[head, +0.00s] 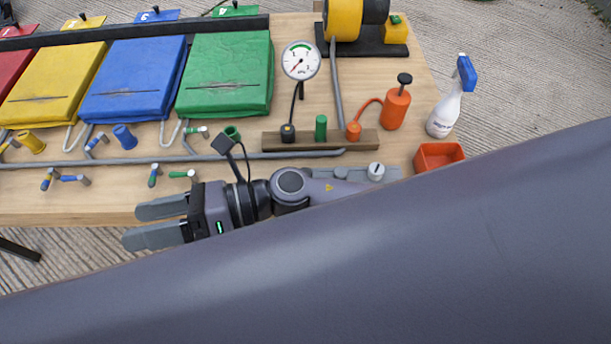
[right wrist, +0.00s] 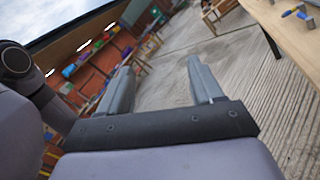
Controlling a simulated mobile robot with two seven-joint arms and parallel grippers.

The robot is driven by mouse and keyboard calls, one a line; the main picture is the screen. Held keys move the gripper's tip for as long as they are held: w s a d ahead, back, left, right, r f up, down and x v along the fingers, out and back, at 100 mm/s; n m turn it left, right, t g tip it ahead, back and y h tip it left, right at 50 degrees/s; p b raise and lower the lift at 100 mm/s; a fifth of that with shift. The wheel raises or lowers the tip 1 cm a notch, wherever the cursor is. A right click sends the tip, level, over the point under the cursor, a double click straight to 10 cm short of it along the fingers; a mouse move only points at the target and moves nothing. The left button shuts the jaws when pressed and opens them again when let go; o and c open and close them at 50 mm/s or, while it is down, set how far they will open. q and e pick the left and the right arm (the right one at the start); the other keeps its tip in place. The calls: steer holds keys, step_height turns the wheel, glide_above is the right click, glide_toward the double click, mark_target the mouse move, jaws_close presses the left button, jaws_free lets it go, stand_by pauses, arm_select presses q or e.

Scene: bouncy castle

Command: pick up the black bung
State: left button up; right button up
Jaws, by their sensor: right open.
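The black bung (head: 288,132) stands at the left end of a wooden strip (head: 262,143) on the table, with a thin black tube rising from it to the round white gauge (head: 300,61). My right gripper (head: 134,227) is at the table's front edge, to the left and in front of the bung. It points left, its two grey fingers apart with nothing between them. The right wrist view also shows the open, empty fingers (right wrist: 158,88), with paved ground beyond; the bung does not show there. My left gripper is not in view.
A green plug (head: 321,127) and an orange plug (head: 354,131) share the strip. Behind are coloured pads such as the green one (head: 226,75). An orange pump (head: 396,106), spray bottle (head: 447,105) and orange tray (head: 438,156) stand right. Small coloured-handled fittings lie left.

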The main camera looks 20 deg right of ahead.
step_height(320, 180, down, 6)
steer(key=s+n+g+h, duration=0.2)
steer(key=n+g+h, duration=0.2)
steer(key=n, duration=0.5)
steer(key=n+t+h+b, duration=0.2)
steer(key=n+t+h, duration=0.3)
steer(key=n+h, duration=1)
glide_above(305, 170)
steer(key=s, duration=0.1)
steer(key=f, duration=1)
steer(key=shift+s+a+f, duration=0.15)
steer(key=shift+a+f, duration=0.05)
steer(key=shift+a, duration=0.05)
steer(key=f, duration=0.6)
steer(key=shift+w+d, duration=0.15)
steer(key=shift+w, duration=0.05)
steer(key=shift+f, duration=0.35)
steer(key=c, duration=1.1)
